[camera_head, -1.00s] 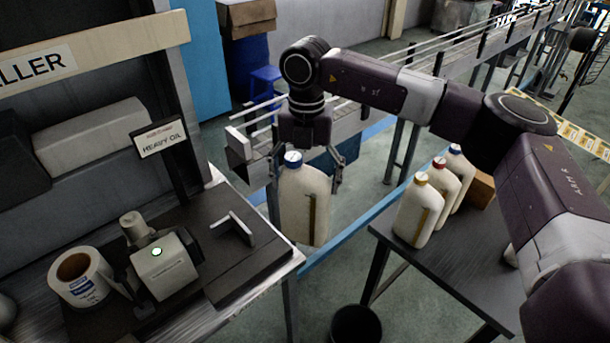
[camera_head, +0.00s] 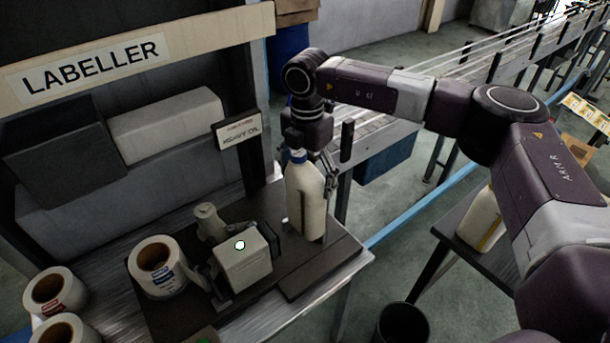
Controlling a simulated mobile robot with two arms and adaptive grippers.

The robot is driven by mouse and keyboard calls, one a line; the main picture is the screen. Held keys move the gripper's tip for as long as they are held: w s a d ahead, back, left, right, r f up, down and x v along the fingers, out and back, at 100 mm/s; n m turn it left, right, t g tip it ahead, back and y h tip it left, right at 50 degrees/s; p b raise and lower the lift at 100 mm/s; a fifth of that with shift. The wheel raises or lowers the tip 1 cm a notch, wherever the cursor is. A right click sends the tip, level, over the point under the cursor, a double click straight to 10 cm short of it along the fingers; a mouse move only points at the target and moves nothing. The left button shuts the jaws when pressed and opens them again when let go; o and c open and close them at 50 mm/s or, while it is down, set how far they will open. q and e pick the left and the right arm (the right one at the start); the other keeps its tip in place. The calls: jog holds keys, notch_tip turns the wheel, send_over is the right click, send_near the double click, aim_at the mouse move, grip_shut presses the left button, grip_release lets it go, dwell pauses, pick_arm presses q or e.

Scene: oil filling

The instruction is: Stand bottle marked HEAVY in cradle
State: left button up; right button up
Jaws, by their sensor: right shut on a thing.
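A white bottle with a blue cap (camera_head: 306,200) is upright at the labeller, over the right part of the dark base board. My right gripper (camera_head: 311,168) is shut on it, with its fingers coming down around the bottle from above. I cannot read any mark on the bottle. The cradle is largely hidden by the bottle and the labelling unit. I cannot tell whether the bottle's foot touches the board (camera_head: 325,262) or hangs just above it. My left gripper is out of view.
The labelling unit (camera_head: 243,265) with a lit green-white button stands just left of the bottle. A label roll (camera_head: 158,266) is beside it, with more rolls further left. Another bottle (camera_head: 482,220) stands on the right table. A dark bin (camera_head: 402,325) is on the floor.

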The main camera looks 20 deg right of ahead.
jog(key=shift+f, duration=0.45)
jog(key=f+b, duration=0.2)
jog(key=f, duration=0.1)
jog(key=f+b, duration=0.2)
jog(key=f, duration=0.1)
jog(key=shift+w+a+f, duration=0.15)
jog(key=shift+a+f, duration=0.05)
jog(key=shift+r+b, duration=0.1)
jog(key=shift+b, duration=0.2)
jog(key=shift+f, duration=0.2)
dwell(0.7)
